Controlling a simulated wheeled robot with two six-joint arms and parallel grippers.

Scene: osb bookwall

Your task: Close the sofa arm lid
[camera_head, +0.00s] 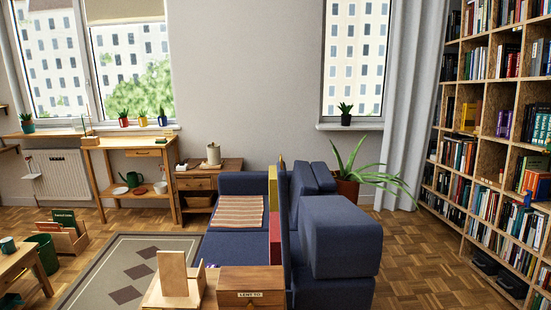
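The dark blue sofa (232,247) stands in the middle, seen from one end, with its seat on the left and its bulky back on the right. Its far arm (238,184) looks flat and level on top. The near end of the seat is largely hidden behind a wooden box and stand. A large blue block (340,237) rises at the near right of the sofa. I cannot make out the arm lid clearly, nor whether it is open. Neither of my grippers is in view.
A wooden box labelled "LENT TO" (250,283) and a wooden stand (174,272) are close in front. A striped blanket (237,211), yellow panel (273,187) and red panel (275,227) are on the sofa. A bookcase (468,120) fills the right; parquet (405,245) is clear before it.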

